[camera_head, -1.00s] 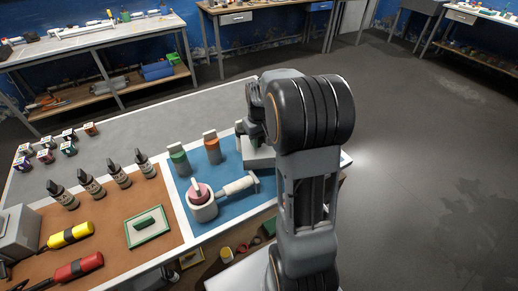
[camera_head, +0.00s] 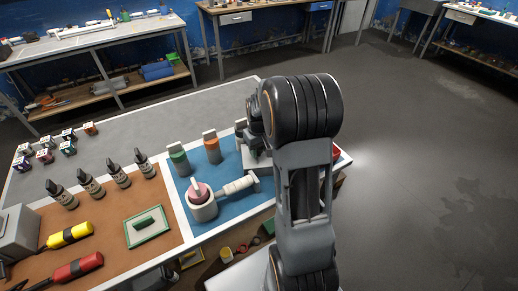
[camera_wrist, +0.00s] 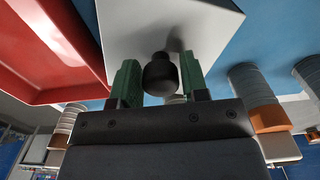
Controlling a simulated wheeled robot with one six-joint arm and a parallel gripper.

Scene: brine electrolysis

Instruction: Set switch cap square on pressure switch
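My gripper (camera_wrist: 160,85) shows in the wrist view as two green fingers, one on each side of a dark rounded knob (camera_wrist: 160,75). The fingers are very close to the knob, and I cannot tell whether they press on it. The knob's narrower neck points towards a pale box (camera_wrist: 125,28), which also shows in the head view (camera_head: 263,161) at the right of the blue mat. I cannot tell whether the knob belongs to the switch cap, or whether it touches the box. In the head view my arm hides most of the gripper and part of the box.
A red tray (camera_wrist: 40,55) lies beside the box. A green-bodied block (camera_head: 178,158), an orange-bodied block (camera_head: 212,150) and a white cup with a pink top (camera_head: 203,208) stand on the blue mat (camera_head: 232,215). Dropper bottles (camera_head: 90,184) stand further left.

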